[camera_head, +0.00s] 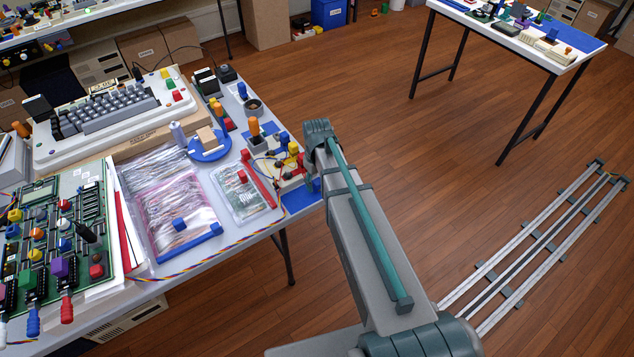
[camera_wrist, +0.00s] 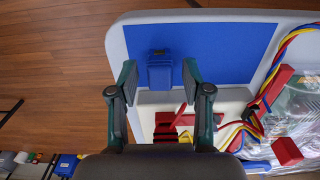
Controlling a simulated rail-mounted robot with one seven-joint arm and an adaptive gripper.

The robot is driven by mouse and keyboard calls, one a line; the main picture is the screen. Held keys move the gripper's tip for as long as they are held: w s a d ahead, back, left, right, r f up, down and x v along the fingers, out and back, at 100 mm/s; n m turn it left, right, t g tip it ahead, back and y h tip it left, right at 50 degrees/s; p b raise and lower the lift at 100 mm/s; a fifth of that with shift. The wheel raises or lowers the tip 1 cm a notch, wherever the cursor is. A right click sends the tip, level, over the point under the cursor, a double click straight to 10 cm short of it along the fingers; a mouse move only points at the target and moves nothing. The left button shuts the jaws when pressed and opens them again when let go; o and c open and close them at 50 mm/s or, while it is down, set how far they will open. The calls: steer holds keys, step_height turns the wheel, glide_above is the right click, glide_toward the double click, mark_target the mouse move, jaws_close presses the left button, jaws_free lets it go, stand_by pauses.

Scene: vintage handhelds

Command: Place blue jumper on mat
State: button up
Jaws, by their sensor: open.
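A small blue block with a narrow tab, which looks like the blue jumper (camera_wrist: 160,73), shows in the wrist view against the blue mat (camera_wrist: 225,45). Its near end is close to the edge of a cream board (camera_wrist: 230,97); I cannot tell whether they touch. My gripper (camera_wrist: 159,76) is open, with one finger on each side of the block and a visible gap to both. In the head view a strip of the mat (camera_head: 299,196) shows at the table's right corner; my arm hides the gripper and the block.
The cream board carries red parts and coloured wires. A red bar (camera_head: 259,180) and a clear bag (camera_head: 243,193) lie beside it. A blue piece (camera_head: 180,224) rests on a pink bag (camera_head: 172,195). A blue round dish (camera_head: 210,149) stands further back. Open floor lies right of the table.

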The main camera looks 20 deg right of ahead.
mark_target(318, 182)
step_height(318, 182, up, 12)
steer(key=b, duration=0.2)
steer(key=shift+f, duration=0.15)
steer(key=shift+d, duration=0.15)
stand_by(0.6)
